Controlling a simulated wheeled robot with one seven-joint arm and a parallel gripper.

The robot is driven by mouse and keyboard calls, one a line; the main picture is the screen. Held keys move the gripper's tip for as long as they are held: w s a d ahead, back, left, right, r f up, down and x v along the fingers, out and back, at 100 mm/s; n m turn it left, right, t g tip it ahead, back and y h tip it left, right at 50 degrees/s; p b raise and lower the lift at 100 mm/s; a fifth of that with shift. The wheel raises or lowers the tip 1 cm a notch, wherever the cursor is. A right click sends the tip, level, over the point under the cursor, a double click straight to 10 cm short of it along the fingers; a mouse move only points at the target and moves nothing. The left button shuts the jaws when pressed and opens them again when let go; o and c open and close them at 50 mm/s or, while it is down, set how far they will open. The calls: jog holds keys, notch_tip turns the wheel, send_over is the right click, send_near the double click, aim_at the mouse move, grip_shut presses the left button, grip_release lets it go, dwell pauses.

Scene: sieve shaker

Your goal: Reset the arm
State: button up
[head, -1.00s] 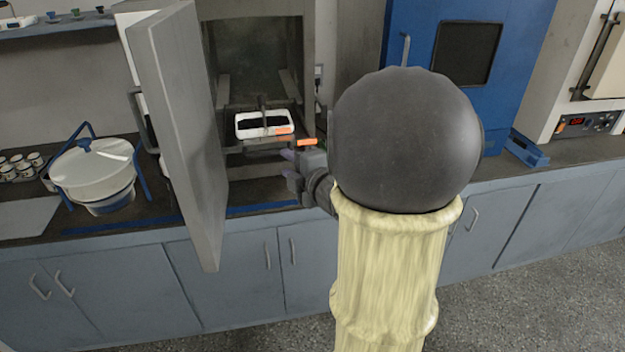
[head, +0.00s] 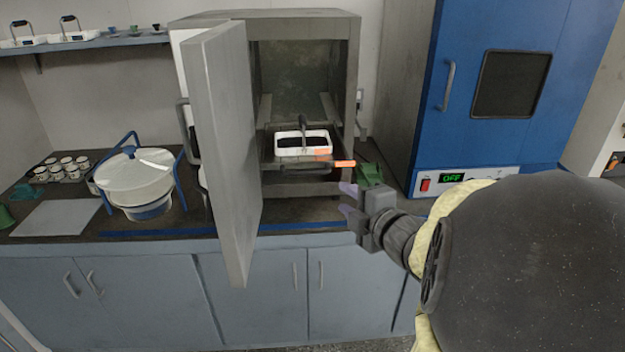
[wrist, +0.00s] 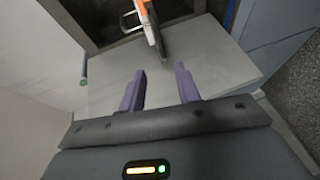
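My gripper (head: 346,200) is in front of the open grey oven, to the right of its swung-out door (head: 222,150). Its two purple fingers are apart with nothing between them; they show in the wrist view too (wrist: 160,88). In the head view my arm comes in from the lower right, its large dark joint filling that corner. A white tray (head: 289,146) with dark contents, a dark handle and an orange mark sits on a shelf inside the grey oven (head: 262,17). The gripper is apart from the tray.
A blue oven (head: 460,150) with a display reading OFF stands to the right. A sieve shaker with a white lid (head: 135,170) stands on the counter left of the door. Small cups (head: 66,167) stand farther left. A wall shelf (head: 100,40) holds more trays.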

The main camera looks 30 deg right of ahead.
jog(key=s+a+f+m+g+p, duration=0.3)
jog(key=a+m+g+p, duration=0.3)
jog(key=a+m, duration=0.1)
jog(key=s+a+f+m+g+p, duration=0.4)
jog(key=a+m+g, duration=0.3)
jog(key=m, duration=0.3)
jog(key=shift+a+f+m+h+p, duration=0.15)
jog(key=shift+a+m+h+p, duration=0.15)
jog(key=shift+a+p, duration=0.45)
